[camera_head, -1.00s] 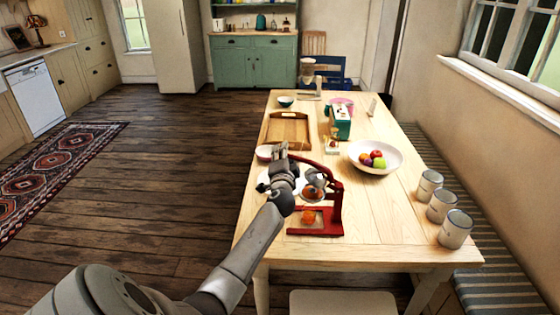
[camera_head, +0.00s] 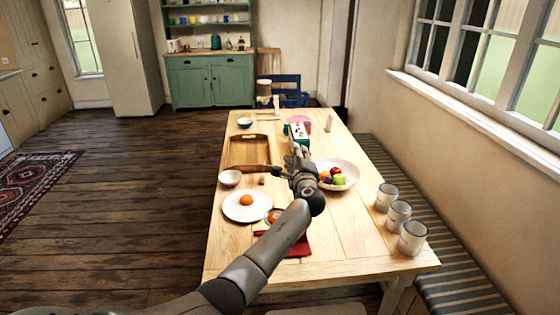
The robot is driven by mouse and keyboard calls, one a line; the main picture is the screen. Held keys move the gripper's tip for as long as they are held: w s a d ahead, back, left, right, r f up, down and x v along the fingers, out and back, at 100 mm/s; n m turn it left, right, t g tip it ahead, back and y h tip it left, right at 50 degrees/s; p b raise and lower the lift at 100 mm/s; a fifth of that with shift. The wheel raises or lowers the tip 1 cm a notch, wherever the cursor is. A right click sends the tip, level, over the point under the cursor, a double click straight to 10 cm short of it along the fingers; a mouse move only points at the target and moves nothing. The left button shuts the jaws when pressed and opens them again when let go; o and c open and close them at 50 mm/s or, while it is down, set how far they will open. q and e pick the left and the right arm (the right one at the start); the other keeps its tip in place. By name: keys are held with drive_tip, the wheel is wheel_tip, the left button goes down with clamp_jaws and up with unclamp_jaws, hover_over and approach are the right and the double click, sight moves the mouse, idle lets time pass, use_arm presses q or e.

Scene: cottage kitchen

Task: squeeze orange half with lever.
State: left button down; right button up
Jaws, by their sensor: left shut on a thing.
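The red press (camera_head: 297,246) stands on the table's near part. My left forearm hides most of its frame. An orange half (camera_head: 273,216) shows at the press, just left of my arm. Another orange half (camera_head: 247,200) lies on a white plate (camera_head: 232,212) to the left. My left gripper (camera_head: 284,172) is above and behind the press, shut on a dark bar that reaches left, apparently the lever (camera_head: 254,168). The jaws and the lever's joint to the press are partly hidden. My right gripper is not in view.
A wooden tray (camera_head: 233,151) and a small bowl (camera_head: 229,178) lie left of the gripper. A fruit bowl (camera_head: 348,172) is close on its right. A green and white appliance (camera_head: 299,131) stands behind.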

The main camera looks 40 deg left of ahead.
use_arm(q)
drive_tip(key=shift+w+d+f+m+b, duration=0.1)
drive_tip(key=shift+w+d+m+b, duration=0.1)
drive_tip(key=shift+w+d+m, duration=0.55)
drive_tip(key=shift+w+d+f+m+b, duration=0.1)
drive_tip(key=shift+w+d+m+b, duration=0.1)
drive_tip(key=shift+w+d+m, duration=0.45)
drive_tip(key=shift+d, duration=0.35)
drive_tip(key=c, duration=1.3)
unclamp_jaws()
drive_tip(key=o, duration=0.4)
drive_tip(key=shift+w+d, duration=0.1)
drive_tip(key=shift+w, duration=0.05)
drive_tip(key=v, duration=1.2)
